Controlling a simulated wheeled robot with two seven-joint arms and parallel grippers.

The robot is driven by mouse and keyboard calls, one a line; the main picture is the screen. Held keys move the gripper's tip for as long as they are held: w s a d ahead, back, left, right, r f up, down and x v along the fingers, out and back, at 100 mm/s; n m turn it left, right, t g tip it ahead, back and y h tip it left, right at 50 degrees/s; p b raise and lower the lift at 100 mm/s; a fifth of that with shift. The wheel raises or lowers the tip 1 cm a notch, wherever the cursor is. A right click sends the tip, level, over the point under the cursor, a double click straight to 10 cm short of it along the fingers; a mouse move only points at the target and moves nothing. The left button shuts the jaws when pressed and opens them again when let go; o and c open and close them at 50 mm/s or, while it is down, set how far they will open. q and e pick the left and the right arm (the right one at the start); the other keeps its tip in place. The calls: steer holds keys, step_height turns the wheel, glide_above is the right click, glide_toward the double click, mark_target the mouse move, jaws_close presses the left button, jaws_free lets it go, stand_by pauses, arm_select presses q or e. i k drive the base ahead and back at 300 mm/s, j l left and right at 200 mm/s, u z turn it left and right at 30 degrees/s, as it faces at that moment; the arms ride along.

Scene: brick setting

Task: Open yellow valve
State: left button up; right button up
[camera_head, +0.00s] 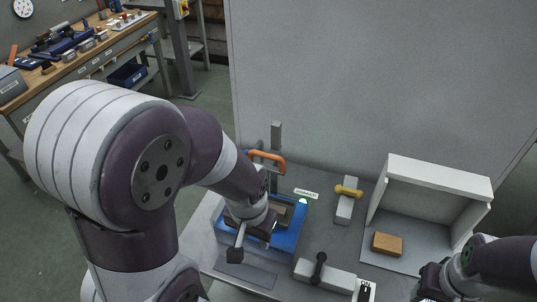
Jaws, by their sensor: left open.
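The yellow valve (348,191) has a short yellow handle lying crosswise on a light grey block (344,211), right of the middle of the table. My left gripper (250,240) is over the near left part of the blue fixture, to the left of the valve and nearer to me. It is open and apart from the valve; its own wrist hides part of the fingers. My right gripper (432,283) is low at the right edge, also away from the valve. Its fingers are too dark and cut off to read.
A blue fixture (289,238) with an orange-handled lever (268,156) stands left of the valve. A dark handle (319,262) on a grey block is nearer me. A white open box (437,173) with an orange-brown brick (387,244) stands right. A grey wall panel closes the back.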

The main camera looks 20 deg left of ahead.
mark_target(358, 194)
steer(key=i+j+z, duration=0.1)
steer(key=z, duration=0.25)
steer(key=j+z, duration=0.2)
steer(key=z, duration=0.2)
steer(key=i+j+z, duration=0.1)
steer(key=z, duration=0.25)
steer(key=j, duration=0.1)
